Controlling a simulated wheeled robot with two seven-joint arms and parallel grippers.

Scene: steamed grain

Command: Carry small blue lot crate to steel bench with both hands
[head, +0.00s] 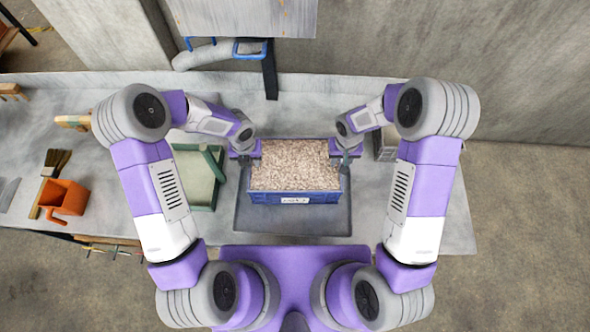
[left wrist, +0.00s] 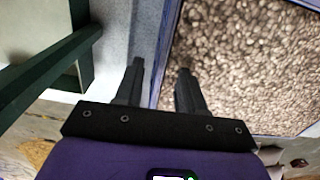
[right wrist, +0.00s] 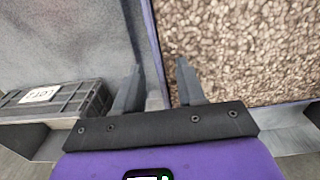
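The small blue lot crate (head: 295,198) is filled with brown grain and sits level on a dark grey tray on the pale grey bench (head: 455,225). My left gripper (head: 250,158) is at the crate's left side. In the left wrist view its fingers (left wrist: 160,68) are apart, with the crate's wall between them. My right gripper (head: 343,160) is at the right side. In the right wrist view its fingers (right wrist: 158,66) are apart, also on either side of the wall. Whether any finger touches the wall is unclear.
The dark grey tray (head: 290,222) lies under the crate. A green-framed tray (head: 203,190) stands close on the left. A dark labelled crate (right wrist: 50,100) is beyond the right gripper. An orange scoop (head: 65,197) and a brush (head: 55,162) lie far left. A pipe and post (head: 270,75) stand behind.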

